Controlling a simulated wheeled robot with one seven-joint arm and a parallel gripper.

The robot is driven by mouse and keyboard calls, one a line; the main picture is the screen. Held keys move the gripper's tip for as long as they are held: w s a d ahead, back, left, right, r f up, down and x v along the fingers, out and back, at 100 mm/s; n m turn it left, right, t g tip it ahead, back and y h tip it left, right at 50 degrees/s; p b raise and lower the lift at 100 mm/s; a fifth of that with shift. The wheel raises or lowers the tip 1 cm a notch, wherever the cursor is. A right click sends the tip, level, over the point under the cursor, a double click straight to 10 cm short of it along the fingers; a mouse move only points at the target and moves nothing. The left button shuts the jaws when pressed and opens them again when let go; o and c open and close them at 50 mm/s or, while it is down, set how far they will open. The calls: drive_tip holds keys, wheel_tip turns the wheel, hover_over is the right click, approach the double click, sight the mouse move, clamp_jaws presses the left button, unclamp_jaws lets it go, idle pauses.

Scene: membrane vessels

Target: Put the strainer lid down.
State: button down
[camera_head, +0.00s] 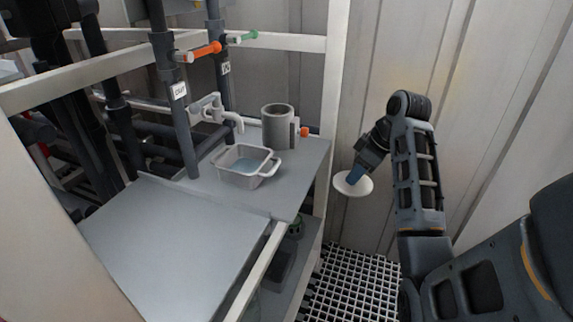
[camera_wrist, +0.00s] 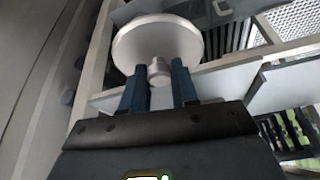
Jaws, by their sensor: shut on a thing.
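The strainer lid (camera_head: 352,184) is a white round disc held in my gripper (camera_head: 356,174), to the right of the work table and apart from it. In the wrist view the lid (camera_wrist: 158,42) shows as a pale disc with a short knob, and the blue fingers of my gripper (camera_wrist: 160,82) are shut on that knob. A grey cylindrical strainer housing (camera_head: 278,125) with an open top and an orange-tipped fitting stands at the back right of the table.
A grey table (camera_head: 180,240) has a wide bare surface at its front left. A pale handled basin (camera_head: 246,166) with bluish contents sits under a tap (camera_head: 232,122). Upright pipes and a light frame post (camera_head: 336,90) stand around the table.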

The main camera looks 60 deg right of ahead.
drive_tip(key=w, duration=0.4)
drive_tip(key=w+d, duration=0.1)
drive_tip(key=w, duration=0.8)
drive_tip(key=shift+w+d+p, duration=0.3)
drive_tip(key=shift+w+p, duration=0.1)
drive_tip(key=w, duration=0.3)
drive_tip(key=shift+w+d+r, duration=0.1)
drive_tip(key=shift+w+d, duration=0.15)
drive_tip(key=shift+w, duration=0.1)
drive_tip(key=shift+s+f, duration=0.1)
drive_tip(key=shift+f, duration=0.75)
drive_tip(key=shift+f, duration=0.1)
drive_tip(key=c, duration=0.9)
unclamp_jaws()
drive_tip(key=shift+o, duration=0.2)
drive_tip(key=v, duration=1.2)
drive_tip(key=shift+p, duration=0.45)
